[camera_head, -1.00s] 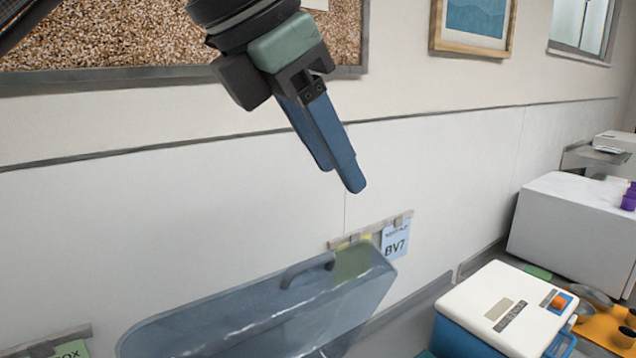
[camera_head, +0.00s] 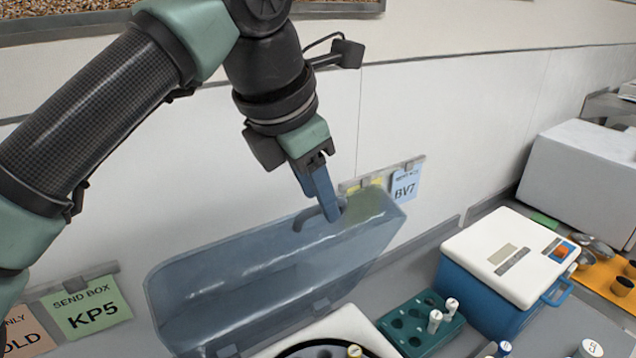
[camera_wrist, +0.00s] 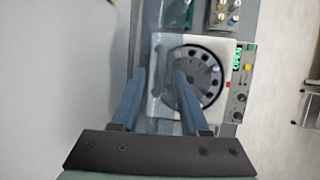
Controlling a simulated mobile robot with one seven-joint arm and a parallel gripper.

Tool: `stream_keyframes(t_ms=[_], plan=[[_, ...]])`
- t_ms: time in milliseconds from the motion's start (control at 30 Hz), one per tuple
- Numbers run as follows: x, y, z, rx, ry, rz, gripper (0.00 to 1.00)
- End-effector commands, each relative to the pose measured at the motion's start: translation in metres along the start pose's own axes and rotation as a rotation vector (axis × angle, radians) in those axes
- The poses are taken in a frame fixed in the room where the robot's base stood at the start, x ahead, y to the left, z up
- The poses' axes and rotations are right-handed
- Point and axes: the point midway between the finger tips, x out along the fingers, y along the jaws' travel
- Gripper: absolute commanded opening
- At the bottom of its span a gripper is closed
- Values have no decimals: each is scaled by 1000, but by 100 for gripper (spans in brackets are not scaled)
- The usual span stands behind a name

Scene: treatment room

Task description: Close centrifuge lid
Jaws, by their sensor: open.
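The centrifuge lid (camera_head: 270,265) is a clear bluish cover standing raised and open, with a curved handle (camera_head: 306,220) on its upper edge. The white centrifuge body (camera_head: 335,328) shows only in part at the bottom of the head view. In the wrist view the centrifuge (camera_wrist: 222,112) shows its round rotor with dark holes and a control panel at its right. My gripper (camera_head: 333,212) is at the top edge of the lid by the handle, fingers pointing down. In the wrist view my gripper (camera_wrist: 158,78) has its fingers apart. Whether a finger touches the handle cannot be told.
A green tube rack (camera_head: 420,322) and a blue box with white lid (camera_head: 510,255) stand right of the centrifuge. A large white box (camera_head: 577,175) is behind. The wall is close behind the lid, with signs KP5 (camera_head: 88,307) and BV7 (camera_head: 405,184).

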Motion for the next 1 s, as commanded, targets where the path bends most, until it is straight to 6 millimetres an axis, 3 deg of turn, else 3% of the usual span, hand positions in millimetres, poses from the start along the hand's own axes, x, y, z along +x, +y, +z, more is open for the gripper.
stream_keyframes(t_ms=[333,600,1000], plan=[[5,0,0,1,-1,0,45],[4,0,0,1,-1,0,0],[4,0,0,1,-1,0,0]])
